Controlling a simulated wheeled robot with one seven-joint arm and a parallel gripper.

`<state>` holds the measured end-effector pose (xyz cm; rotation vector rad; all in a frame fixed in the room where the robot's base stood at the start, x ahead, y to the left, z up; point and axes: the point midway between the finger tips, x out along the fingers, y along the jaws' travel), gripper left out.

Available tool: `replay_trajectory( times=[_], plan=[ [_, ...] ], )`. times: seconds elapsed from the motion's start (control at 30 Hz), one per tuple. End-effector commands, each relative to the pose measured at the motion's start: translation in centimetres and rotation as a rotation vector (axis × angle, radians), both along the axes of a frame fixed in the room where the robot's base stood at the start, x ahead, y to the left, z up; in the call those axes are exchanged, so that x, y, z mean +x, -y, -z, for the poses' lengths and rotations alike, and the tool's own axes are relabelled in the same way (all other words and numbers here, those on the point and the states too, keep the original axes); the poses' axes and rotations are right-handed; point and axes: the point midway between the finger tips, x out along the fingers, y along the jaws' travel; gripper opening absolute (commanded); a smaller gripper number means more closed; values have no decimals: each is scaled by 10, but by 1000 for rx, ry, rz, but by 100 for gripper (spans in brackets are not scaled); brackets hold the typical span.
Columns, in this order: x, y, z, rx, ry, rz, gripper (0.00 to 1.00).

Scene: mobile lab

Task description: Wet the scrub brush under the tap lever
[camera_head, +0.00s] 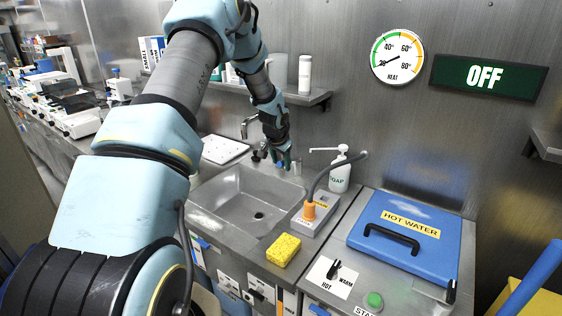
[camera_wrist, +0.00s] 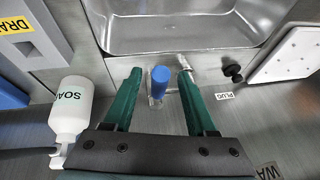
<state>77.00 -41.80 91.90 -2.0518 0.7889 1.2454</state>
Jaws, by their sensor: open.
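My gripper (camera_head: 284,162) reaches down behind the sink's back edge. In the wrist view its two green fingers (camera_wrist: 159,73) are open, with a blue-topped upright piece (camera_wrist: 160,76) showing between them. This may be the scrub brush's handle; it stands in a small clear holder, and its lower part is hidden. I cannot tell whether the fingers touch it. The chrome tap (camera_head: 246,125) rises behind the sink, left of my gripper. Its lever cannot be told apart. The steel sink (camera_head: 225,209) looks empty, with a dark drain.
A white soap bottle (camera_head: 340,175) stands right of my gripper and also shows in the wrist view (camera_wrist: 70,108). A grey box with an orange fitting and hose (camera_head: 309,212), a yellow sponge (camera_head: 284,249) and the blue hot-water lid (camera_head: 437,247) lie right of the sink.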

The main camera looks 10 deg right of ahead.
Motion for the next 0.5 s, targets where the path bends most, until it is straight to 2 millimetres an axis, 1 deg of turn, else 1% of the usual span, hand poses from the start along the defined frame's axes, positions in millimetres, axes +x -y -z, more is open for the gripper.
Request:
replay_trajectory(
  times=[0.1,0.5],
  plan=[
    [0,0,0,0,0,0,57],
    [0,0,0,0,0,0,12]
  ],
)
